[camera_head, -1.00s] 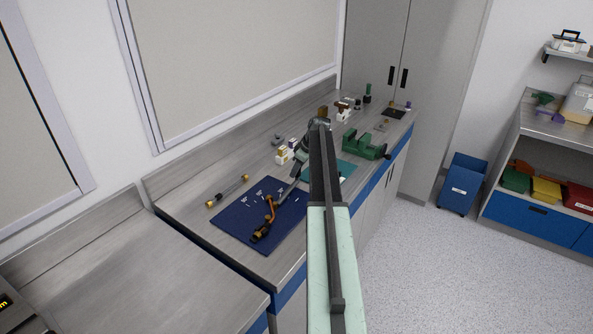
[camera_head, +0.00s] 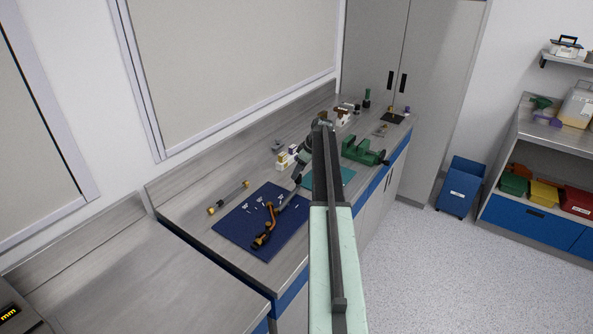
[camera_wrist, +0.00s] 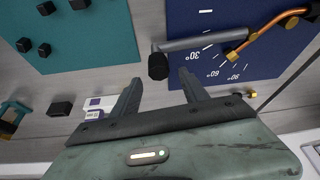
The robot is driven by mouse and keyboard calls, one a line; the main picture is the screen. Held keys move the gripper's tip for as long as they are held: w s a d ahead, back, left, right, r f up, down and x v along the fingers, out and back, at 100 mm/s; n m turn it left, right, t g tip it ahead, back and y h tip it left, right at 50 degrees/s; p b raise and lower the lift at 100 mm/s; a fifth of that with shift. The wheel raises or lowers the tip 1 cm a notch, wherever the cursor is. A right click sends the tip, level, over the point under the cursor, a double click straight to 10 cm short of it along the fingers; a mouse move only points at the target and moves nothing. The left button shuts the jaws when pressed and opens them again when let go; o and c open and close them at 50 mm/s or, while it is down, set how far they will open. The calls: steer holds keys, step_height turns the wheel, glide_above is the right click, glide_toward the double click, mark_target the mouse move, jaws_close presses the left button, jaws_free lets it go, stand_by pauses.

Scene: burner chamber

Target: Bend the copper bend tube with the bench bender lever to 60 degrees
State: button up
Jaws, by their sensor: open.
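The bench bender sits on a dark blue mat (camera_head: 232,226) printed with angle marks. Its grey lever (camera_wrist: 195,43) ends in a black grip (camera_wrist: 157,66). The copper bend tube (camera_head: 269,221) lies at the bender; part of it also shows at the upper right of the wrist view (camera_wrist: 268,34). My gripper (camera_wrist: 160,84) is open, with its fingertips on either side of the black grip and just short of it in the picture. Whether a finger touches the grip cannot be told. In the head view my gripper is small and partly behind my arm.
A teal mat (camera_head: 342,177) with small dark blocks lies beside the blue mat. A green vise (camera_head: 364,151) stands beyond it. White and yellow blocks (camera_head: 284,160) stand near the wall side. A rod with brass ends (camera_head: 229,197) lies left of the blue mat.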

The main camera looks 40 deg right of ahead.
steer(key=p+v, duration=0.2)
steer(key=v, duration=0.1)
steer(key=shift+s+r, duration=0.1)
steer(key=shift+r, duration=0.25)
